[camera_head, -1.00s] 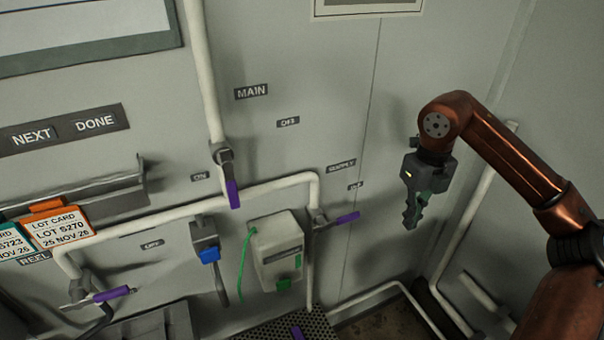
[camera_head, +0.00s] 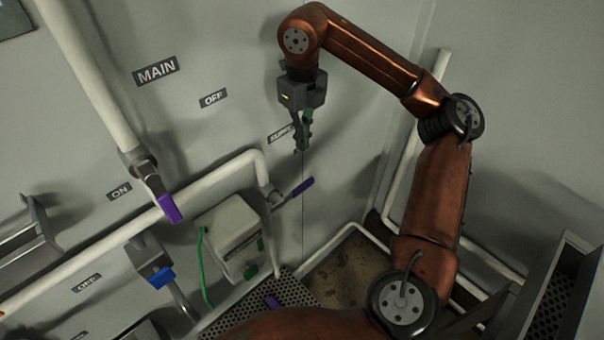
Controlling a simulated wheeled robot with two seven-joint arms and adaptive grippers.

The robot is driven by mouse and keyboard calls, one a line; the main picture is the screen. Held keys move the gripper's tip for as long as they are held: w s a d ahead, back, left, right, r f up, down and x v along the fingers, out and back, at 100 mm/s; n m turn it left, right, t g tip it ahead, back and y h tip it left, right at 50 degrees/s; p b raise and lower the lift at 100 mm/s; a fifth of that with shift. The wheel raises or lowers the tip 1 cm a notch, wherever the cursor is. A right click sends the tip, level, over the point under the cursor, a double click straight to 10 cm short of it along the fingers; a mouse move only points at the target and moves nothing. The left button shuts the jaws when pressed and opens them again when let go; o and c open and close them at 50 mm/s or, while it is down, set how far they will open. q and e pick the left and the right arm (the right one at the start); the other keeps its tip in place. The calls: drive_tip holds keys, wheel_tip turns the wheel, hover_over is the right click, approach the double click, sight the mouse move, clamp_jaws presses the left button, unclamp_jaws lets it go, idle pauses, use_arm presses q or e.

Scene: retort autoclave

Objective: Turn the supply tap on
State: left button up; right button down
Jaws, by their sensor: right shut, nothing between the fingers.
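The supply tap (camera_head: 293,194) has a purple lever on the white pipe's end and points up and right from its valve body. The SUPPLY label (camera_head: 280,134) is on the wall above it, partly covered by my right gripper. My right gripper (camera_head: 301,150) hangs fingers down just above the lever in the picture, shut and empty. It appears apart from the lever; its distance from the wall is hard to tell. My left gripper is out of view.
The MAIN valve's purple lever (camera_head: 163,200) hangs on the vertical pipe at left. A pale box (camera_head: 228,235) with a green cable sits below the horizontal pipe, beside a blue-marked fitting (camera_head: 160,276). A perforated grate (camera_head: 295,290) lies below. A dark metal frame stands at right.

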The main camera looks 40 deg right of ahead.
drive_tip(key=b, duration=0.1)
hover_over(303, 184)
wheel_tip(303, 184, down, 5)
wheel_tip(303, 184, down, 7)
drive_tip(key=shift+s+f+p, duration=0.15)
drive_tip(key=shift+p, duration=0.65)
drive_tip(key=shift+f, duration=0.85)
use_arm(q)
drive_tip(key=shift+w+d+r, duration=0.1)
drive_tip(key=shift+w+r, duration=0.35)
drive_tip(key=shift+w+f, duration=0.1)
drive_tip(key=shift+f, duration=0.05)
use_arm(e)
drive_tip(key=shift+f, duration=0.1)
